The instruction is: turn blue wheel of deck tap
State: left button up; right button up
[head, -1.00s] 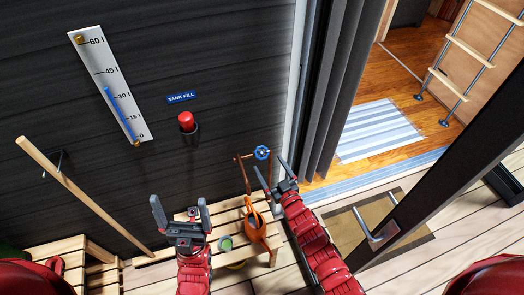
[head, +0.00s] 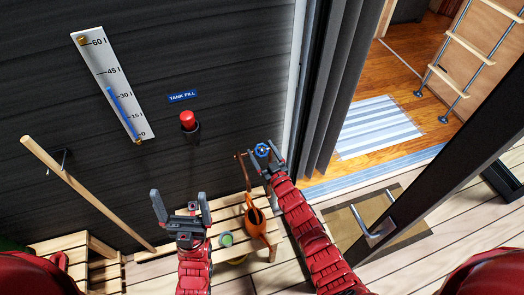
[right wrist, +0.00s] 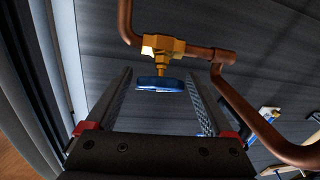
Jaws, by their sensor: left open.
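The blue wheel (head: 262,150) of the deck tap is on a copper pipe (head: 242,165) by the dark wall. In the right wrist view the wheel (right wrist: 159,84) shows edge-on below a brass valve body (right wrist: 163,46). My right gripper (head: 266,158) is at the wheel. It also shows in the right wrist view (right wrist: 158,82), open, with one finger on each side of the wheel and gaps visible on both sides. My left gripper (head: 179,205) is open and empty in front of the wall, further left.
A red button (head: 188,121) sits on the wall. A wooden pole (head: 90,197) leans at left. An open glass door (head: 440,140) is at right.

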aim_at(265, 154)
jog(key=c, duration=1.1)
jog(key=shift+f+n+g+y, duration=0.1)
jog(key=shift+n+g+y, duration=0.6)
jog(key=shift+n+y, duration=0.5)
jog(key=shift+n+g+y, duration=0.5)
jog(key=shift+n+g, duration=0.2)
jog(key=shift+n, duration=0.4)
jog(key=shift+d, duration=0.1)
jog(key=o, duration=1.4)
jog(key=shift+s, duration=0.1)
jog(key=b+v, duration=0.1)
jog(key=v, duration=0.5)
jog(key=shift+s+d, duration=0.1)
jog(key=shift+d, duration=0.05)
jog(key=shift+s+d, duration=0.3)
jog(key=shift+s, duration=0.05)
